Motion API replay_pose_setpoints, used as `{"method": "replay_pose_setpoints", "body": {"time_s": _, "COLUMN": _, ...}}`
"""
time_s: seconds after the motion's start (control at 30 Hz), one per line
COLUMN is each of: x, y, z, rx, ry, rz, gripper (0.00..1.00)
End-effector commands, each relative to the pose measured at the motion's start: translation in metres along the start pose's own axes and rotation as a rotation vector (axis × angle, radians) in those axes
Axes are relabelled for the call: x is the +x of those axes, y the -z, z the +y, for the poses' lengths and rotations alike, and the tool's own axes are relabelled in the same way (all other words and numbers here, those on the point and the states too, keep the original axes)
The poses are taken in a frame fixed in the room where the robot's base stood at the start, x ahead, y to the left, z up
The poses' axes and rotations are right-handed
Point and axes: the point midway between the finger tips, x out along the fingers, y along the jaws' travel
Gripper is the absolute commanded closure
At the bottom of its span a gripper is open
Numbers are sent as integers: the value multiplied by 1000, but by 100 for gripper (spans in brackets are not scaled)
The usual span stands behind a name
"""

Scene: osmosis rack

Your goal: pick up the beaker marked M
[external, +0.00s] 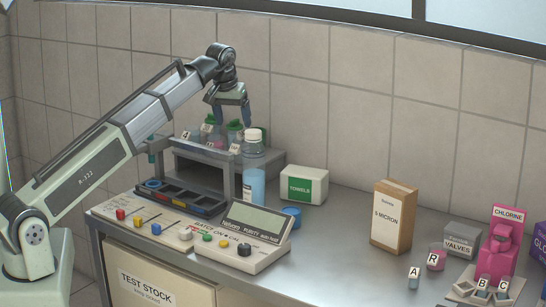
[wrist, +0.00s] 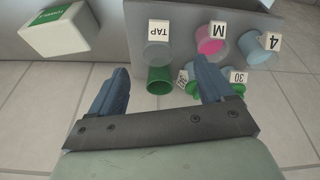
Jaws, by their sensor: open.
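The beaker marked M (wrist: 211,46) holds pink contents and stands in the wrist view at upper right, just beyond the tip of the right finger. In the external view the beaker marked M (external: 211,145) is small and partly hidden on top of the grey rack. My gripper (wrist: 162,67) is open and empty, its blue fingers spread on either side of the beaker marked TAP (wrist: 157,52).
A beaker marked 4 (wrist: 257,50) stands close beside M. A capped bottle of blue liquid (external: 253,180) rises in front of the rack (external: 205,165). A towels box (external: 304,184) stands to the right.

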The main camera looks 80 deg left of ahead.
Motion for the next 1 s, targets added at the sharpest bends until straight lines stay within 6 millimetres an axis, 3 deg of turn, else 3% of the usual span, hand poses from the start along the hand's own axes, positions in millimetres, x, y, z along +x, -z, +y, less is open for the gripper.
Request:
{"method": "replay_pose_setpoints", "body": {"time_s": 0.03, "x": -4, "y": 5, "z": -22, "rx": -33, "ry": 19, "rz": 5, "gripper": 19}}
{"method": "replay_pose_setpoints", "body": {"time_s": 0.1, "x": -8, "y": 10, "z": -44, "rx": -66, "ry": 43, "rz": 9, "gripper": 19}}
{"method": "replay_pose_setpoints", "body": {"time_s": 0.3, "x": -14, "y": 16, "z": -76, "rx": -119, "ry": 78, "rz": 15, "gripper": 19}}
{"method": "replay_pose_setpoints", "body": {"time_s": 0.47, "x": -2, "y": 16, "z": -81, "rx": -125, "ry": 83, "rz": 14, "gripper": 19}}
{"method": "replay_pose_setpoints", "body": {"time_s": 0.8, "x": 49, "y": 17, "z": -84, "rx": -123, "ry": 82, "rz": 13, "gripper": 19}}
{"method": "replay_pose_setpoints", "body": {"time_s": 1.0, "x": 67, "y": 17, "z": -85, "rx": -123, "ry": 81, "rz": 14, "gripper": 19}}
